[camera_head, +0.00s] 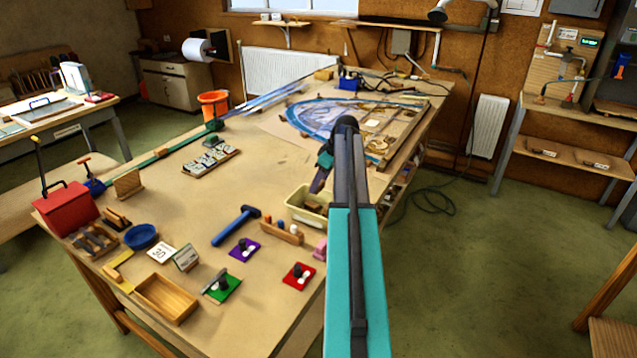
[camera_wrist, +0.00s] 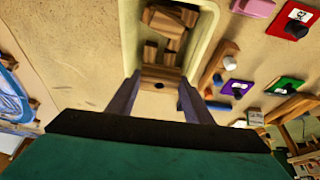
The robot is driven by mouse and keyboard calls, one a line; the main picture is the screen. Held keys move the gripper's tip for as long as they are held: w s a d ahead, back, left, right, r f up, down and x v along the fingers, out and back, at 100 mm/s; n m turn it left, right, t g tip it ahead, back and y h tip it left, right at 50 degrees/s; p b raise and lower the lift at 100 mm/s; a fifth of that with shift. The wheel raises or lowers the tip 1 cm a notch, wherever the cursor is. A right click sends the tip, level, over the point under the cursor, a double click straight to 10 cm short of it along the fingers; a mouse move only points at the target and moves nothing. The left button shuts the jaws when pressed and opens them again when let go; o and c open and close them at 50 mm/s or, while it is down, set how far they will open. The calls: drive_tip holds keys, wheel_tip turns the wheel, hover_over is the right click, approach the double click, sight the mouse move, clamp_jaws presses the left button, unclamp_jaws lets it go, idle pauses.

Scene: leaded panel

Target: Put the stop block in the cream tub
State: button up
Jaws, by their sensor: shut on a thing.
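The stop block (camera_wrist: 160,79) is a small brown wooden block with a dark hole in its face, in the wrist view. My gripper (camera_wrist: 158,84) is shut on it, a finger at each side. The cream tub (camera_wrist: 206,48) lies just beyond, with several wooden blocks (camera_wrist: 165,22) inside. The held block overlaps the tub's near end in this view; I cannot tell its height against the rim. In the head view my gripper (camera_head: 318,184) is at the cream tub (camera_head: 292,200), near the table's right edge, and my arm hides part of the tub. The held block is not clear there.
A wooden peg rack (camera_head: 283,233) stands close beside the tub, with a blue hammer (camera_head: 234,226) to its left. A purple plate (camera_head: 244,249) and a red plate (camera_head: 298,275) lie nearer. The leaded panel (camera_head: 340,115) is behind. The table's middle is clear.

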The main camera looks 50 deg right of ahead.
drive_tip(key=shift+f, duration=0.25)
drive_tip(key=shift+f+b, duration=1.75)
drive_tip(key=shift+f, duration=2.4)
drive_tip(key=o, duration=1.1)
drive_tip(key=shift+r, duration=0.1)
drive_tip(key=shift+w+r+p, duration=0.1)
drive_tip(key=shift+r+p, duration=1.65)
drive_tip(key=shift+r, duration=3.15)
